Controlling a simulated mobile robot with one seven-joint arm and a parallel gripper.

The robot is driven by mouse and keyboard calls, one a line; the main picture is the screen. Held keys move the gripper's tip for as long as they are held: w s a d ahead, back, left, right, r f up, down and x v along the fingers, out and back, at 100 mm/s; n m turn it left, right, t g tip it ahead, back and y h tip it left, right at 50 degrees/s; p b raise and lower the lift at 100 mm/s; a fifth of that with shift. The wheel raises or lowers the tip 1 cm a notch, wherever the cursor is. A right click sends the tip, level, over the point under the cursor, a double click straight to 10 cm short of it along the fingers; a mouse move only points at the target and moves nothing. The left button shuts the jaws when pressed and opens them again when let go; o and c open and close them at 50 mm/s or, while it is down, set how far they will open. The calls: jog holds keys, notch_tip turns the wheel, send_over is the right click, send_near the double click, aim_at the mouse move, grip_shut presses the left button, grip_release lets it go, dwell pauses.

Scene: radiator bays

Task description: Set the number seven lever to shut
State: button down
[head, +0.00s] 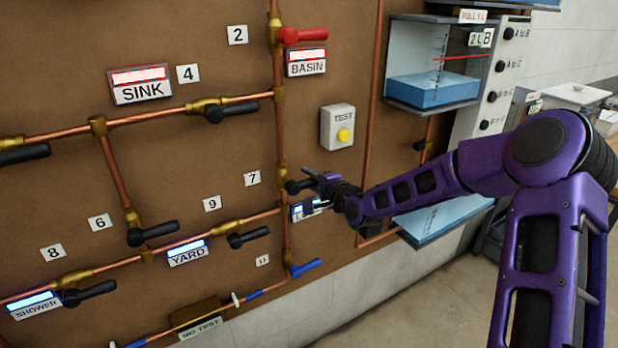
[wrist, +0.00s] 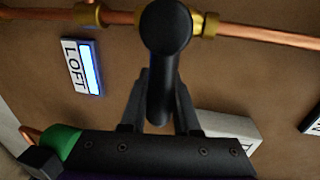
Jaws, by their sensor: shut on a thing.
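The number seven plate (head: 252,178) is on the brown board, left of a vertical copper pipe. Beside it a brass valve (head: 282,181) carries a black lever (head: 296,187) that points right, across the pipe. In the wrist view the same lever (wrist: 163,65) runs from its round hub on the pipe down between my fingers, crosswise to the pipe. My gripper (head: 314,183) is shut on the lever's handle; its fingers (wrist: 160,98) lie on both sides of it.
A lit LOFT sign (wrist: 82,67) is close to the valve. A TEST box (head: 338,127) with a yellow button is above my gripper. A red BASIN lever (head: 303,35) is higher, a blue lever (head: 305,268) lower. The number nine lever (head: 249,237) is lower left.

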jog(key=c, duration=0.7)
grip_release()
jog(key=shift+a, duration=0.1)
jog(key=shift+o, duration=0.2)
jog(key=p+v, duration=0.2)
jog(key=v, duration=1.5)
jog(key=shift+s, duration=0.15)
jog(key=shift+d+f, duration=0.1)
jog(key=shift+d, duration=0.15)
